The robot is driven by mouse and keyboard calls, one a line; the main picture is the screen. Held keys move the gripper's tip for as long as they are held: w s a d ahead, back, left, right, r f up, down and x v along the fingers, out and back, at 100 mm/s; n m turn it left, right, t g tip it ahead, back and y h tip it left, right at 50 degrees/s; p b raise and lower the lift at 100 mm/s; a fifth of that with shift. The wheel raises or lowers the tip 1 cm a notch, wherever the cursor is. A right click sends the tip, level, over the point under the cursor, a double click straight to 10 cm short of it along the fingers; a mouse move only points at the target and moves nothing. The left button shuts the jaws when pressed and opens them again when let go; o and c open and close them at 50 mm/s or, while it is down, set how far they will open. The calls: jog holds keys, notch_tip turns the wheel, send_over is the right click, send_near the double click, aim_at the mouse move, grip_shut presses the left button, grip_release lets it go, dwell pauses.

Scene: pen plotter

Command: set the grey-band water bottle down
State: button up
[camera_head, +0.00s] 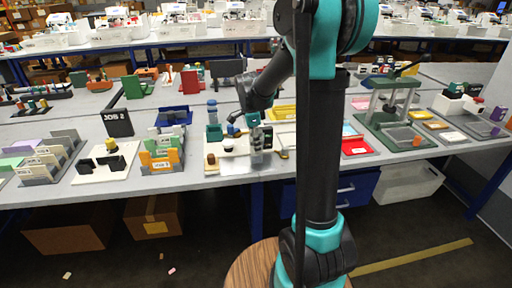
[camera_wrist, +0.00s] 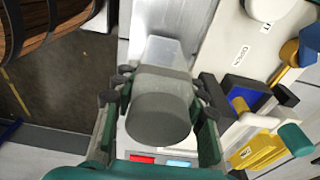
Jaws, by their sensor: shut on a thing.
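The grey-band water bottle (camera_wrist: 160,105) is between the two fingers of my gripper (camera_wrist: 160,86) in the wrist view. Its round grey end faces the camera, and a paler, clear-looking part shows beyond it. My gripper is shut on it, one finger on each side. In the head view my gripper (camera_head: 262,139) is at the front edge of the table, by a pale board. The bottle is small and partly hidden there. I cannot tell whether its base touches the surface.
The pale board (camera_wrist: 225,65) lies close on the right in the wrist view, with blue and yellow parts beside it. A blue bottle (camera_head: 212,111) stands behind left. Orange card holders (camera_head: 161,157) stand left, a red tray (camera_head: 356,147) right. The table's front edge is close.

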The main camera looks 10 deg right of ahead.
jog(key=shift+f, duration=0.7)
jog(key=shift+f, duration=0.15)
jog(key=o, duration=1)
jog(key=shift+o, duration=0.2)
jog(key=r, duration=0.4)
jog(key=a+r, duration=0.1)
jog(key=r, duration=0.7)
jog(key=shift+a+r, duration=0.15)
jog(key=shift+a, duration=0.1)
